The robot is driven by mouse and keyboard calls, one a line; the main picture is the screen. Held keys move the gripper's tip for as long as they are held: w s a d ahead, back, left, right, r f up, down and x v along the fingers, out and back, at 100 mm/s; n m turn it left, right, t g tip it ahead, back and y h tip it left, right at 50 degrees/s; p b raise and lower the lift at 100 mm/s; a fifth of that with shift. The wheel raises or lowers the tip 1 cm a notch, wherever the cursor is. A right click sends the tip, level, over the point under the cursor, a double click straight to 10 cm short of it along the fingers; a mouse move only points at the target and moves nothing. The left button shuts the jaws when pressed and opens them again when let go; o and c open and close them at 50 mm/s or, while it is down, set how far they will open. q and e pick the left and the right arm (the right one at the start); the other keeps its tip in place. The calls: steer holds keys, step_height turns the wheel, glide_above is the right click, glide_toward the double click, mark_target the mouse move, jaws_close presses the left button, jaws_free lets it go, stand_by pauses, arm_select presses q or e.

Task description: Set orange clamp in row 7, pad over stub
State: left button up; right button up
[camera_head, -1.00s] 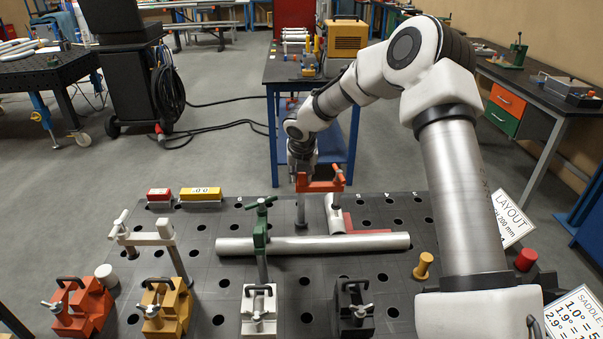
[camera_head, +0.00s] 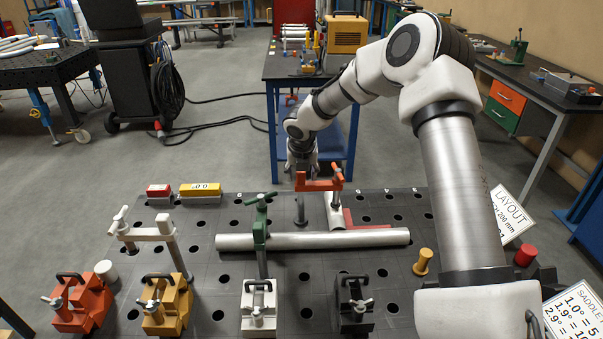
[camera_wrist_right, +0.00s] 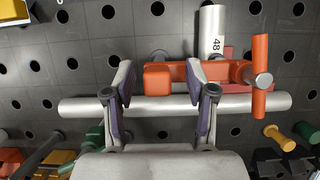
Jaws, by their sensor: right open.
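The orange clamp (camera_head: 318,184) stands at the back of the dark perforated table, on a grey post (camera_head: 301,210). Its arm reaches right, and its screw end hangs near the short pipe stub (camera_head: 333,209). In the right wrist view the clamp arm (camera_wrist_right: 158,78) crosses the near part of the stub (camera_wrist_right: 212,32), and the orange handle (camera_wrist_right: 261,75) lies right of it. My right gripper (camera_head: 302,165) is above the clamp's left end. Its fingers (camera_wrist_right: 161,88) are open on either side of the clamp body. Pad contact and row number cannot be made out. My left gripper is not in view.
A long pipe (camera_head: 340,240) lies across the table in front of the stub. A green clamp (camera_head: 261,230) stands over it, and a beige clamp (camera_head: 150,234) stands left. A red angle piece (camera_head: 368,226) lies beside the stub. Several saddle blocks line the front.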

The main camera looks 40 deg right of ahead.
steer(key=v, duration=1.2)
steer(key=shift+d, duration=0.1)
